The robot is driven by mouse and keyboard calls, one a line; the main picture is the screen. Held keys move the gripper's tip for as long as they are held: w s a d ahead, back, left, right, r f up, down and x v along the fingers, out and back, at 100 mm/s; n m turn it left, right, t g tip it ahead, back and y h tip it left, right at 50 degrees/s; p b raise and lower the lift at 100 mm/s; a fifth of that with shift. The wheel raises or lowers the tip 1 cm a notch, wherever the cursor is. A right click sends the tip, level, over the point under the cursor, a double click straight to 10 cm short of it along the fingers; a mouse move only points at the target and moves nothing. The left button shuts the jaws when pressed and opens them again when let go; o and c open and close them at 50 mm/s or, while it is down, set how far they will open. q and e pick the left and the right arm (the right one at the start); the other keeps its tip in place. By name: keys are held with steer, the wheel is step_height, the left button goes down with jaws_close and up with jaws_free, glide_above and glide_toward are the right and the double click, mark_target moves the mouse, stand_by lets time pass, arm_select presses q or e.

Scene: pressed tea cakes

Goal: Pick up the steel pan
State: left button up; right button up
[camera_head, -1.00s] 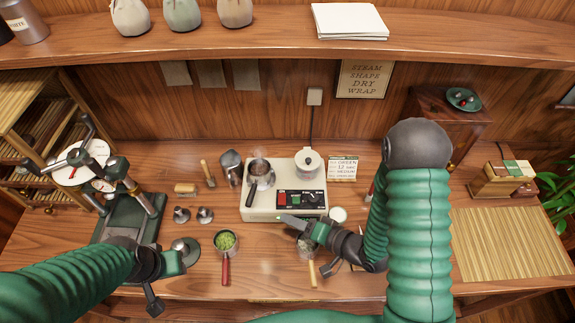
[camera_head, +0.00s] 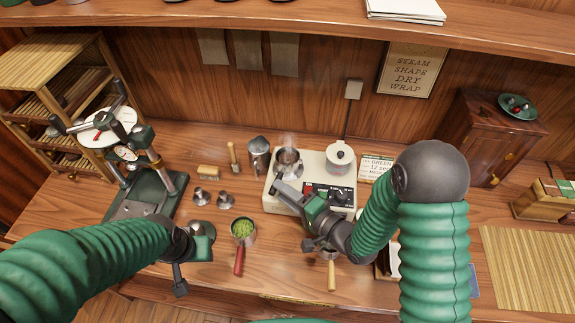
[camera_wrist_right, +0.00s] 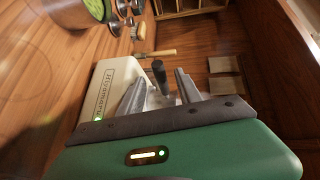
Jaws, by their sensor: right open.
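The steel pan (camera_head: 288,161) sits on the left side of the cream two-place heater (camera_head: 312,170), with faint steam above it. My right gripper (camera_head: 284,191) is over the heater's front left, just below the pan in the picture, covering most of its handle. In the right wrist view, my right gripper (camera_wrist_right: 160,88) is open, with the pan's dark handle (camera_wrist_right: 158,71) showing between the two fingers. I cannot tell if they touch it. My left gripper (camera_head: 185,262) hangs near the table's front left; its jaws are unclear.
A white lidded pot (camera_head: 340,159) stands on the heater's right side. A red-handled pan of green leaves (camera_head: 243,229) and a wooden-handled strainer (camera_head: 331,270) lie in front. A press (camera_head: 145,185) stands left. A bamboo mat (camera_head: 530,265) lies right.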

mark_target(282, 175)
steer(key=x, duration=0.4)
steer(key=shift+d, duration=0.1)
steer(key=shift+f, duration=0.1)
steer(key=shift+s, duration=0.1)
jaws_close()
stand_by(1.0)
